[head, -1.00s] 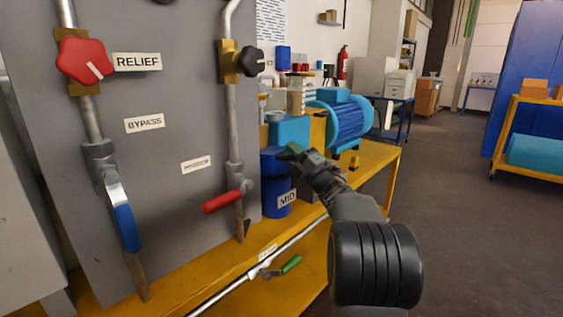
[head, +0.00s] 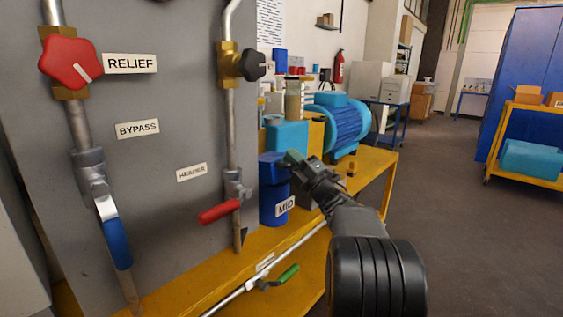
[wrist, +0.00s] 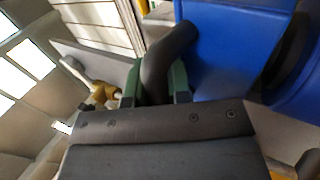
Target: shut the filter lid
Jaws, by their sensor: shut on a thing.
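The blue filter vessel (head: 273,205) with the MID label stands on the yellow bench, beside the grey panel. Its blue lid (head: 271,168) is at the top; from the head view I cannot tell how far it stands open. My gripper (head: 294,158) is at the right of the lid, with green fingertips. In the wrist view my gripper (wrist: 156,86) is shut on a dark curved handle (wrist: 168,52), which meets a blue surface (wrist: 235,45), seemingly the lid. A rounded blue part with a dark gap shows at the right. The hinge is hidden.
The grey panel (head: 150,200) carries a red RELIEF knob (head: 70,62), a blue lever (head: 114,232) and a red lever (head: 220,211) close to the vessel. A blue motor (head: 342,125) is behind. A green-handled valve (head: 288,274) is low in front.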

